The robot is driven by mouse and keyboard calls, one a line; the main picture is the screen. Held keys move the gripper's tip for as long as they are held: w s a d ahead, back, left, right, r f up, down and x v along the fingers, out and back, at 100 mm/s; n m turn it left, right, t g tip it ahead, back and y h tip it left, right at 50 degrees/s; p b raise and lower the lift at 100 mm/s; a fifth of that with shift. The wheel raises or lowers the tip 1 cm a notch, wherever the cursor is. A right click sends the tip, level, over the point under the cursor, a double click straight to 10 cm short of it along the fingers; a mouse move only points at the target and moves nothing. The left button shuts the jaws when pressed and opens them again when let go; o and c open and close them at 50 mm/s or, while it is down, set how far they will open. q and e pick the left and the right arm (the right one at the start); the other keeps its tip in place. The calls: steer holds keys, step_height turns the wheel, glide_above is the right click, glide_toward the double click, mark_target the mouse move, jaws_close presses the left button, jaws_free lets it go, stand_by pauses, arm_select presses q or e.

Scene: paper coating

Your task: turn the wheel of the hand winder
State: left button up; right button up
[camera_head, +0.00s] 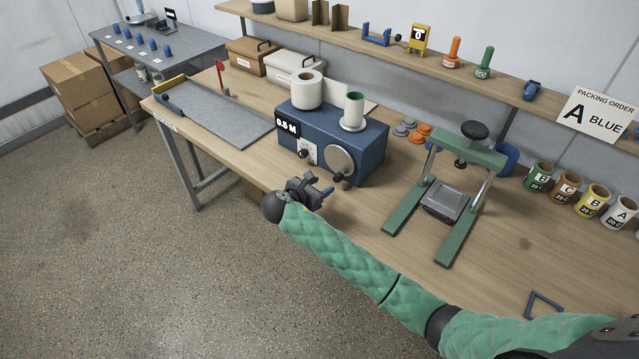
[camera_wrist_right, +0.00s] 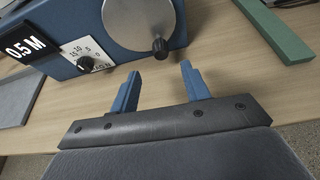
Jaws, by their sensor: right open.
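The hand winder is a blue box (camera_head: 362,133) on the table with a grey disc wheel (camera_head: 339,160) on its front. A dark crank knob (camera_head: 338,177) sits low on the wheel. In the right wrist view the wheel (camera_wrist_right: 140,18) is at the top and its knob (camera_wrist_right: 160,48) hangs at its lower right edge. My right gripper (camera_head: 325,189) is in front of the winder, below the wheel. In the wrist view its two blue fingers (camera_wrist_right: 158,80) are apart, with nothing between them, and the knob lies just beyond the gap. My left gripper is not in view.
A white roll (camera_head: 307,90) and a green-cored roll (camera_head: 354,110) stand on the winder. A green press frame (camera_head: 470,150) stands to its right, a grey cutting board (camera_head: 215,112) to its left. Labelled cans (camera_head: 565,187) line the right.

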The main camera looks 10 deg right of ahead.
mark_target(335, 179)
steer(key=p+x, duration=0.2)
steer(key=x, duration=0.2)
steer(key=shift+w+d, duration=0.15)
steer(key=shift+d, duration=0.15)
steer(key=shift+f+p+x, duration=0.25)
steer(key=shift+p+x, duration=0.45)
steer(key=shift+x, duration=1.1)
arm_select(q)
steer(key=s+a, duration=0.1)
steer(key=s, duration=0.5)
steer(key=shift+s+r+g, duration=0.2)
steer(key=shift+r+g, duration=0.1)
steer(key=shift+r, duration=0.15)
arm_select(e)
steer(key=shift+a, duration=0.15)
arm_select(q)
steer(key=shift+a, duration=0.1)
arm_select(e)
steer(key=c, duration=1)
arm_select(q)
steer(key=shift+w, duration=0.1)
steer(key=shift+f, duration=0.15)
arm_select(e)
steer(key=shift+f, duration=0.1)
